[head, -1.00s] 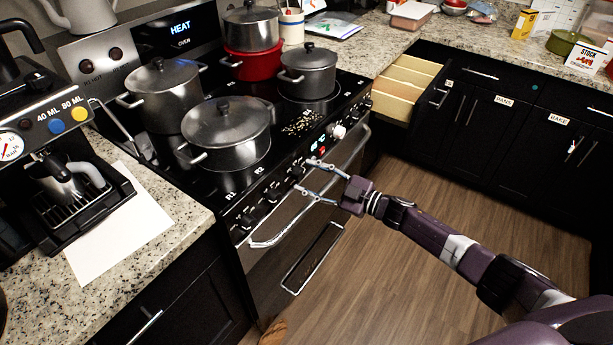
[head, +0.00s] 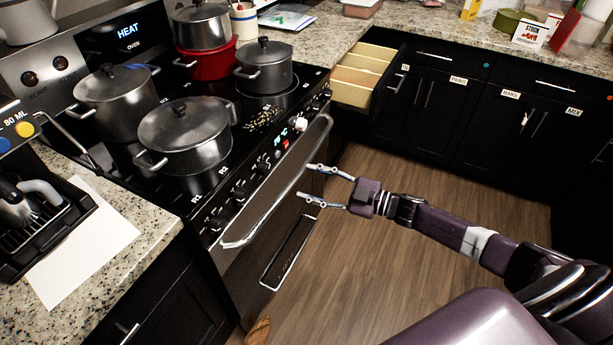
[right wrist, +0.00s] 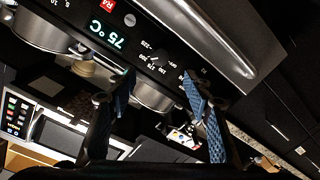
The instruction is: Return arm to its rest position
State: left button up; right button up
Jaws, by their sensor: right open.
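My right gripper (head: 313,183) is open and empty in the head view. Its arm comes in from the lower right, and its fingers point left toward the front of the black stove (head: 325,95). In the head view the fingertips overlap the area beside the oven door handle (head: 262,212); I cannot tell if they touch it. In the right wrist view the two blue-padded fingers (right wrist: 160,90) are spread apart with nothing between them, and the stove's 75 °C display shows beyond them. My left gripper is not in view.
Several lidded pots stand on the stove, including a large front pot (head: 185,135) and a red pot (head: 207,62). An open drawer (head: 360,78) juts out right of the stove. A coffee machine (head: 35,190) and white paper (head: 85,245) are at left.

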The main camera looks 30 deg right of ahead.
jog(key=s+d+f+m+h, duration=0.2)
jog(key=f+m+h, duration=0.1)
jog(key=f, duration=0.7)
jog(key=s+d+f+m+h, duration=0.2)
jog(key=f+m+h, duration=0.15)
jog(key=f, duration=0.55)
jog(key=s+d+f+m+g+h, duration=0.1)
jog(key=s+f+m+g+h, duration=0.25)
jog(key=s+f, duration=1)
jog(key=s+a+f+g, duration=0.3)
jog(key=s+f, duration=0.2)
jog(key=s, duration=0.6)
jog(key=s+a+f+m+g+h, duration=0.1)
jog(key=s+a+f+g, duration=0.1)
jog(key=s+f, duration=0.4)
jog(key=s+a+f+m+g, duration=0.1)
jog(key=s+a+f+g, duration=0.2)
jog(key=s, duration=1.3)
notch_tip(320, 180, down, 4)
jog(key=shift+s+a+r+g, duration=0.25)
jog(key=shift+s+a+g, duration=0.1)
jog(key=shift+a, duration=0.4)
